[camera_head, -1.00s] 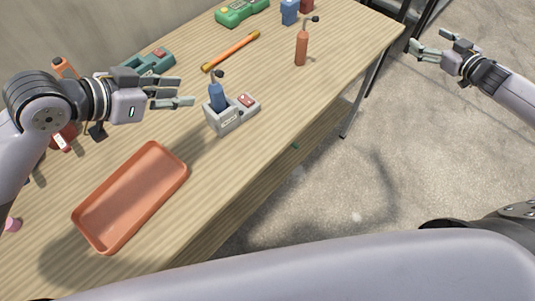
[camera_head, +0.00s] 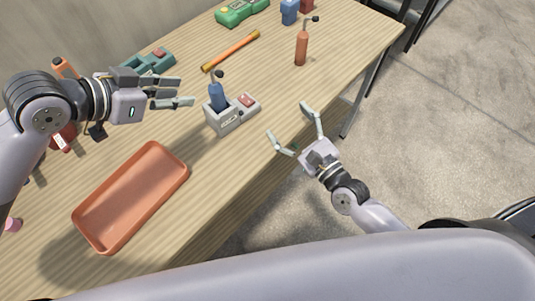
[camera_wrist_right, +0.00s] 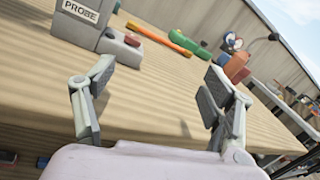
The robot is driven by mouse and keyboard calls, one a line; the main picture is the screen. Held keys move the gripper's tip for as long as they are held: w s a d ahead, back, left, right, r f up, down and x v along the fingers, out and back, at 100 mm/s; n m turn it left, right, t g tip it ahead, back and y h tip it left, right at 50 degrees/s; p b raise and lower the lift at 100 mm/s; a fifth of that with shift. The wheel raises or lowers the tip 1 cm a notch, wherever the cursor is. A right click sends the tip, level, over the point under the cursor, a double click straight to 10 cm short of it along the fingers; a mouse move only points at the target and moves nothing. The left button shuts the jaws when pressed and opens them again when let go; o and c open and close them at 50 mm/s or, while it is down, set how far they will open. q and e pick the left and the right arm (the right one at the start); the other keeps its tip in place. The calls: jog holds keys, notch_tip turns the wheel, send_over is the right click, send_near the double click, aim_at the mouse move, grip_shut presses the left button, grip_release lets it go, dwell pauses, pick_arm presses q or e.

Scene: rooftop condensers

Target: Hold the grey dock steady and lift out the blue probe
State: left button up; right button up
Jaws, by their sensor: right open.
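The grey dock (camera_head: 224,122) stands on the wooden table with a red button on its right part. In the right wrist view the dock (camera_wrist_right: 84,27) carries a label reading PROBE. The blue probe (camera_head: 216,95) stands upright in the dock, its dark tip up. My left gripper (camera_head: 184,92) is just left of the probe, apart from it, with its fingers spread and nothing between them. My right gripper (camera_head: 290,126) is open and empty at the table's near edge, right of the dock; its fingers also show in the right wrist view (camera_wrist_right: 155,105).
An orange tray (camera_head: 178,178) lies in front of the dock. An orange bottle-like tool (camera_head: 301,50) stands to the right. Behind are an orange-yellow bar (camera_head: 231,52), a green device (camera_head: 236,14) and a teal device (camera_head: 152,61). The table between tray and edge is clear.

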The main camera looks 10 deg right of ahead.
aim_at(220, 110)
jog(key=s+a+r+m+g+y, duration=0.1)
jog(key=s+a+m+y, duration=0.1)
jog(key=s+a, duration=0.55)
jog(key=x, duration=1.6)
jog(key=shift+w+a+f, duration=0.2)
jog(key=shift+f, duration=0.1)
jog(key=shift+c, duration=0.2)
